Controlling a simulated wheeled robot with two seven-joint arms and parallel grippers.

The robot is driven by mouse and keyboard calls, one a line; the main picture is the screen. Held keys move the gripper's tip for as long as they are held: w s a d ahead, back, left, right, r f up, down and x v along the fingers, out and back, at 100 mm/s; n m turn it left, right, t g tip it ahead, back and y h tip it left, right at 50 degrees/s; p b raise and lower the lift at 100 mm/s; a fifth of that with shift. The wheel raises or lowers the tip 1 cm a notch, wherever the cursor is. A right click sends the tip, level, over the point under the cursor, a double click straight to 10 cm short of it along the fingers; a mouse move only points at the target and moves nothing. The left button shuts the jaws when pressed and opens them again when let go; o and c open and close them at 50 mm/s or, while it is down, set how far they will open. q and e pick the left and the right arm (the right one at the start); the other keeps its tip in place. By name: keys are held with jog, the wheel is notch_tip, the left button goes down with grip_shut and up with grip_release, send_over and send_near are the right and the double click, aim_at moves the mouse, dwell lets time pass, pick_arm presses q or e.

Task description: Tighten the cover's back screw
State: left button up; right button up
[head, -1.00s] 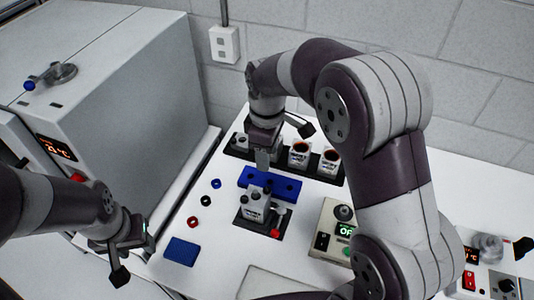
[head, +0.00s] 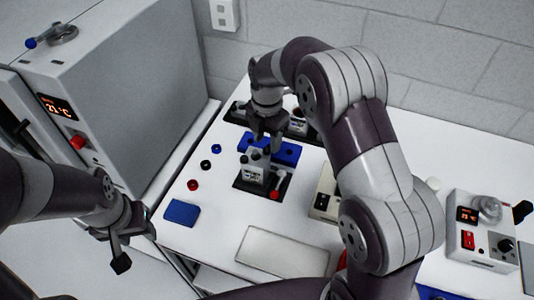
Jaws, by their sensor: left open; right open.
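The servo unit (head: 253,176), a pale block with dark knobs on its top, stands on a dark base plate (head: 243,190) on the white bench. The cover's back screw is too small to tell apart, and my gripper partly hides the unit's top. My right gripper (head: 263,147) is open, pointing down just over the back of the unit; I cannot tell whether it touches it. A red-ended clamp lever (head: 276,192) stands at the unit's right side. My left gripper (head: 130,240) is open and empty, off the bench's left edge.
A blue block with holes (head: 287,151) lies behind the unit. Small rings (head: 206,165) and a blue pad (head: 181,213) lie to the left. A dark rack (head: 237,113) is at the back. A large oven (head: 130,90) stands left; a control box (head: 484,240) stands right.

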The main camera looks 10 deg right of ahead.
aim_at(267, 148)
notch_tip(267, 148, down, 2)
jog(key=shift+f+p, duration=0.1)
jog(key=shift+p, duration=0.25)
jog(key=shift+w+d+f, duration=0.1)
jog(key=shift+w+f, duration=0.2)
jog(key=shift+f, duration=0.15)
jog(key=shift+s+r, duration=0.1)
jog(key=shift+s, duration=0.05)
jog(key=shift+c, duration=0.7)
jog(key=c, duration=0.5)
grip_shut()
